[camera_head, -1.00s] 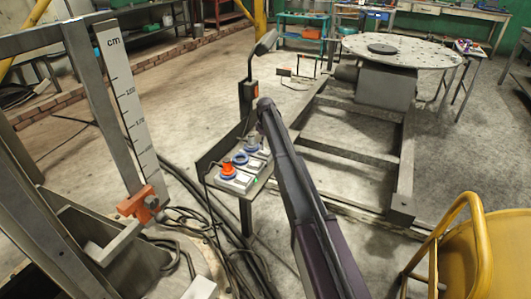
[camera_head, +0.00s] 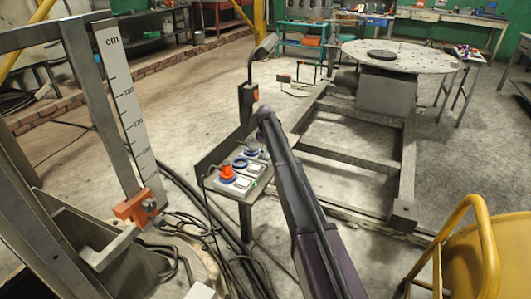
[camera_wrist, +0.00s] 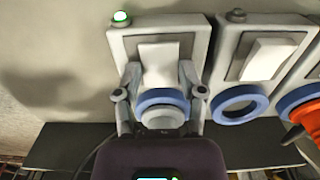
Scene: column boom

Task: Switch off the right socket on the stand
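The stand (camera_head: 246,197) carries a row of white socket units with blue rings, left of my arm in the head view. In the wrist view the left unit (camera_wrist: 116,45) has a lit green lamp (camera_wrist: 121,17), a pale rocker switch (camera_wrist: 159,62) and a grey plug (camera_wrist: 163,117) in its blue ring. My gripper (camera_wrist: 159,72) is open, its fingers either side of that ring and the rocker's lower part; contact cannot be told. The middle unit (camera_wrist: 228,70) has a dark lamp and an empty ring (camera_wrist: 240,104). An orange plug (camera_wrist: 305,112) shows at the right edge, also in the head view (camera_head: 228,171).
Cables (camera_head: 215,235) lie on the floor. A round perforated table (camera_head: 400,57) stands behind.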

